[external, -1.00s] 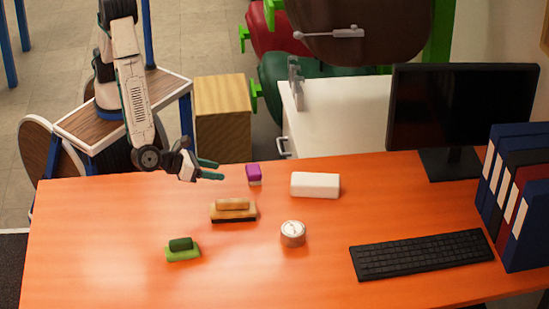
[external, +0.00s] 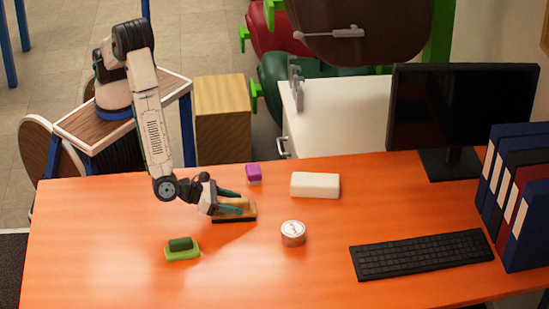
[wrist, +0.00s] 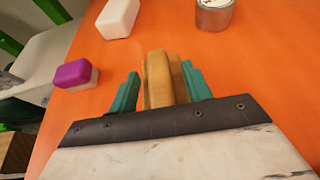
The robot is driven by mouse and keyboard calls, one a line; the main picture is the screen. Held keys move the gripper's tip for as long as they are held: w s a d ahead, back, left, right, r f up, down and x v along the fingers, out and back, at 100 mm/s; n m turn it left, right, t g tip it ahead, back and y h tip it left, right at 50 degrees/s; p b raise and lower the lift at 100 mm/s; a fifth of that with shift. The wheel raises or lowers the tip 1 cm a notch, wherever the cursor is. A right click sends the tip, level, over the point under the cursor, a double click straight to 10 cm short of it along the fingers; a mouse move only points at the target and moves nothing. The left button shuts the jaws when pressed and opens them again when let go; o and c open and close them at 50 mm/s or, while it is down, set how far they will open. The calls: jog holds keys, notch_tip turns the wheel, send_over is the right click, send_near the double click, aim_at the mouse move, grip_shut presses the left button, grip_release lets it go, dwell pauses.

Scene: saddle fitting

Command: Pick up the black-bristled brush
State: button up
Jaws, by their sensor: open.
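The black-bristled brush (external: 248,211) has a tan wooden body and handle over a dark bristle base, and lies on the orange table. My gripper (external: 230,201) is at the brush, with its two teal fingers on either side of the handle. In the wrist view, the tan handle (wrist: 160,78) stands between the open fingertips (wrist: 160,86), with small gaps visible on both sides. The bristles are hidden in the wrist view, and the gripper covers the left part of the brush in the external view.
A green brush (external: 182,249) lies front left of my gripper. A purple-and-white block (external: 254,175), a white block (external: 315,185) and a round tin (external: 293,233) are nearby. A keyboard (external: 422,254), monitor (external: 460,110) and binders (external: 520,195) stand to the right. The front middle of the table is clear.

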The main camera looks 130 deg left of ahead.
grip_shut()
